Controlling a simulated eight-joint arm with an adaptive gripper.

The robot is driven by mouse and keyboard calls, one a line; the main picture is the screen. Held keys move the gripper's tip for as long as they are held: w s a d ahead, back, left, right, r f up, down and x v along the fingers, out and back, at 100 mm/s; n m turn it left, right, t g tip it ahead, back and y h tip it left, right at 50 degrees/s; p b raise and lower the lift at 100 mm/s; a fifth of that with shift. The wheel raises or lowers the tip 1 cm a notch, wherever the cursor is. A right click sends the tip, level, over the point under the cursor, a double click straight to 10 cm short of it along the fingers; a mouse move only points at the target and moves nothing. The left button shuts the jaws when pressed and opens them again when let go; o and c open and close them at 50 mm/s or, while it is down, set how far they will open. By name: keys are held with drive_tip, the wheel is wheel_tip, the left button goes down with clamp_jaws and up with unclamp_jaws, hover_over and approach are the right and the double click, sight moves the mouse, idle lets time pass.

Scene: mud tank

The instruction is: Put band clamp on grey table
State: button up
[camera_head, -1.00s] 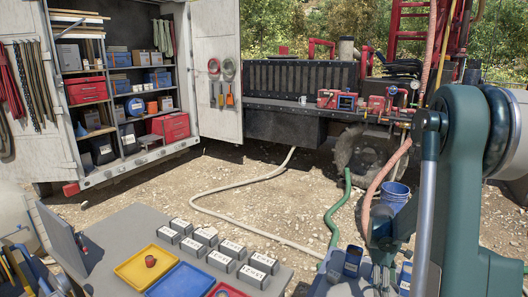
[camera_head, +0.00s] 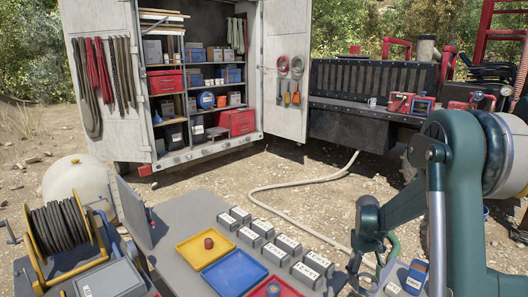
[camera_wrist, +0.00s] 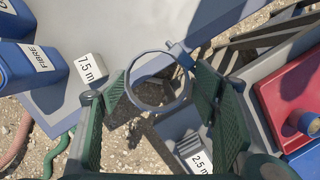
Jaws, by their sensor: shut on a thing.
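The band clamp (camera_wrist: 131,80) is a thin grey ring with a small lug at its upper right in the wrist view. My gripper (camera_wrist: 160,84) has green ribbed fingers on both sides of the ring and is shut on it. In the head view my arm is at the right, and the clamp cannot be made out there. The grey table (camera_head: 172,213) is at the lower middle of the head view, to the left of my arm.
A yellow tray (camera_head: 187,250), a blue tray (camera_head: 232,277) and a red tray (camera_head: 268,290) stand on the table. Labelled blocks (camera_head: 290,245) line its right side. An upright panel (camera_head: 134,212) stands at its left. Blue FIBRE containers (camera_wrist: 32,58) show in the wrist view.

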drive_tip(key=w+a, duration=0.1)
drive_tip(key=a, duration=0.5)
drive_tip(key=w+a+f+m+b, duration=0.1)
drive_tip(key=w+a, duration=0.1)
drive_tip(key=a, duration=0.4)
drive_tip(key=w+a+m+b, duration=0.1)
drive_tip(key=w+a, duration=0.1)
drive_tip(key=a, duration=0.4)
drive_tip(key=shift+w+a+f+y, duration=0.25)
drive_tip(key=shift+a+f+y, duration=0.05)
drive_tip(key=shift+a+f, duration=0.1)
drive_tip(key=shift+d, duration=0.1)
drive_tip(key=w+a+m+y+p, duration=0.1)
drive_tip(key=w+a+m, duration=0.2)
drive_tip(key=a, duration=0.4)
drive_tip(key=w+a+m+y, duration=0.1)
drive_tip(key=w+a+m, duration=0.2)
drive_tip(key=a, duration=0.3)
drive_tip(key=r+m+t+y+p, duration=0.1)
drive_tip(key=r+m+t+p, duration=0.1)
drive_tip(key=m, duration=0.6)
hover_over(242, 272)
drive_tip(key=shift+w+d+f, duration=0.15)
drive_tip(key=shift+w+d, duration=0.05)
drive_tip(key=shift+d, duration=0.25)
drive_tip(key=shift+f+b, duration=0.15)
drive_tip(key=shift+b, duration=0.15)
drive_tip(key=shift+f+b, duration=0.85)
drive_tip(key=shift+f, duration=2.4)
drive_tip(key=shift+f, duration=0.4)
